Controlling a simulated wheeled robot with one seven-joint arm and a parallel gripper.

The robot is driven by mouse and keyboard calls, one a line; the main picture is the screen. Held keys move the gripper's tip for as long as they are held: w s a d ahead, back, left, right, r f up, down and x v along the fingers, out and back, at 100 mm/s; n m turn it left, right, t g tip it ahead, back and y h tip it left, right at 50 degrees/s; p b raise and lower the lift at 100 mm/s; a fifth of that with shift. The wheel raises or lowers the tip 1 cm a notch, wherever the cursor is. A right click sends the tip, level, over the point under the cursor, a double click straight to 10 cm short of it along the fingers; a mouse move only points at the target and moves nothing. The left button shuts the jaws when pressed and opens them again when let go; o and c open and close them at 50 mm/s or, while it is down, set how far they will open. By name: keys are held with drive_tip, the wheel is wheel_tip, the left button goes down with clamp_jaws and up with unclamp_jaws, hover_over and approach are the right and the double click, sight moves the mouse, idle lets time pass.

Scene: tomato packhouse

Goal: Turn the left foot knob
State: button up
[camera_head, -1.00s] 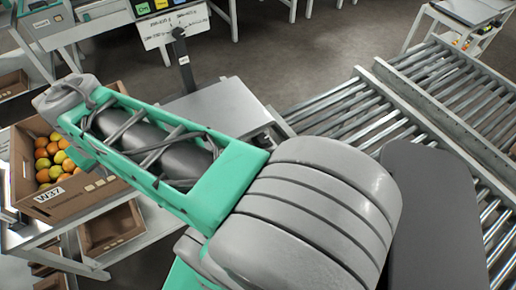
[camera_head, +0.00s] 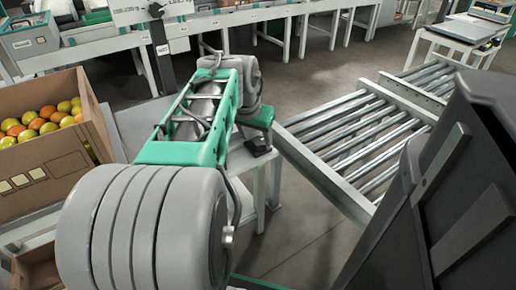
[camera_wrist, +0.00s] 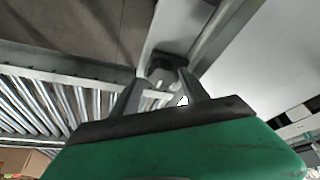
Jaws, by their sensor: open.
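My gripper (camera_wrist: 160,88) is open in the wrist view, its two fingers spread apart. A dark, rounded knob-like part (camera_wrist: 166,64) shows just beyond and between the fingertips, against a pale metal surface; I cannot tell whether the fingers touch it or whether it is the left foot knob. In the head view my gripper (camera_head: 258,146) points down at the right end of the grey table (camera_head: 130,122). My wrist and arm hide much of that table, and no foot knob can be made out clearly there.
A cardboard box of tomatoes (camera_head: 42,160) stands at the left. A dark post (camera_head: 161,55) with a sign rises behind the table. A roller conveyor (camera_head: 345,140) lies to the right, close to my gripper. A dark panel (camera_head: 460,190) fills the right foreground. Grey floor lies behind.

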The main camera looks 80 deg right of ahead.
sight(259, 143)
drive_tip(key=x, duration=0.3)
drive_tip(key=shift+b, duration=0.4)
drive_tip(key=shift+c, duration=0.4)
drive_tip(key=c, duration=1)
drive_tip(key=shift+n, duration=0.3)
drive_tip(key=n+t+p, duration=0.1)
drive_tip(key=n, duration=0.1)
drive_tip(key=n+p, duration=0.2)
drive_tip(key=shift+s+r+t, duration=0.2)
drive_tip(key=shift+s+t, duration=0.15)
drive_tip(key=shift+t, duration=0.05)
drive_tip(key=shift+s+d+f+n+t+y+p, duration=0.1)
drive_tip(key=shift+n+t+y+p, duration=0.2)
drive_tip(key=shift+n+p, duration=0.7)
drive_tip(key=shift+s+d+f+n+t+y+p, duration=0.1)
drive_tip(key=shift+n+t+p, duration=0.3)
drive_tip(key=shift+n+p, duration=0.55)
drive_tip(key=shift+w+n, duration=0.1)
drive_tip(key=shift+n, duration=0.15)
